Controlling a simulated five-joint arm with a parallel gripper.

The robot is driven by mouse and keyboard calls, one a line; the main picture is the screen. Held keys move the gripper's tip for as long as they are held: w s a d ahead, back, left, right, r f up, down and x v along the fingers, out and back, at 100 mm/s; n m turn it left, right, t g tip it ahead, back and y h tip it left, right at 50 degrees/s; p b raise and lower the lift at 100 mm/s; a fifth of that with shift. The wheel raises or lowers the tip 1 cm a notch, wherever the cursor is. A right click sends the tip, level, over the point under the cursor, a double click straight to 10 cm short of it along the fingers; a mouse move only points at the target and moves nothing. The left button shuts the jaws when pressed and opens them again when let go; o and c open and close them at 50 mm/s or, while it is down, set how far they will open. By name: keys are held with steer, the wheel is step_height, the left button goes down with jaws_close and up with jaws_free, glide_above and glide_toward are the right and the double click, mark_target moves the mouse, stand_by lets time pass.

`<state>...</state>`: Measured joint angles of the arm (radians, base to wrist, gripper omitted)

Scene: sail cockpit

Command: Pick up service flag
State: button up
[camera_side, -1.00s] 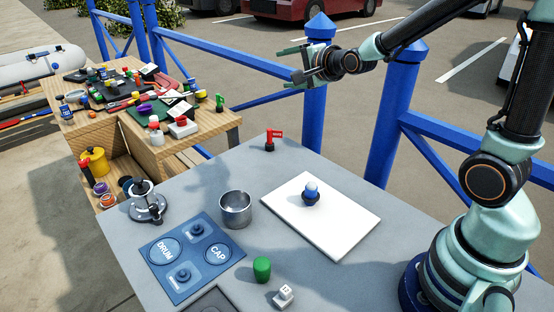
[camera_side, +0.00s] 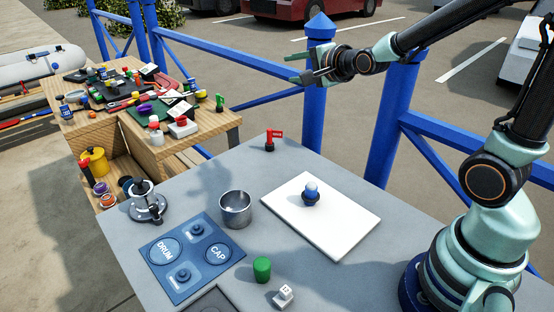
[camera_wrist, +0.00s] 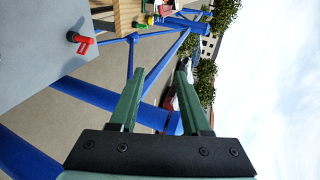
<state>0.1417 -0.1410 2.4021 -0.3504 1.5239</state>
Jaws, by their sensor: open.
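The service flag is a small red flag (camera_side: 275,136) on a dark base, standing upright at the back edge of the grey table in the side view. In the wrist view the red flag (camera_wrist: 80,42) lies at the upper left, outside the jaws. My gripper (camera_side: 295,72) is in the air above and to the right of the flag in the side view, well apart from it. In the wrist view the two green fingers of my gripper (camera_wrist: 157,85) are spread and nothing is between them.
On the grey table (camera_side: 200,180) are a white board (camera_side: 345,230) with a blue and white knob piece (camera_side: 311,194), a metal cup (camera_side: 236,209), a blue DRUM/CAP panel (camera_side: 215,275), a green cylinder (camera_side: 262,269) and a winch-like fitting (camera_side: 146,205). Blue railings (camera_side: 312,120) stand behind.

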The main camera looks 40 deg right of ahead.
steer(key=w+d+f, duration=0.2)
steer(key=w+f, duration=0.3)
steer(key=f, duration=0.1)
steer(key=m+t+h, duration=0.1)
steer(key=t+h, duration=0.1)
steer(key=t, duration=0.2)
glide_toward(279, 134)
steer(key=x, duration=0.3)
steer(key=shift+r, duration=0.15)
steer(key=shift+x, duration=3.7)
steer(key=shift+f, duration=0.2)
jaws_close()
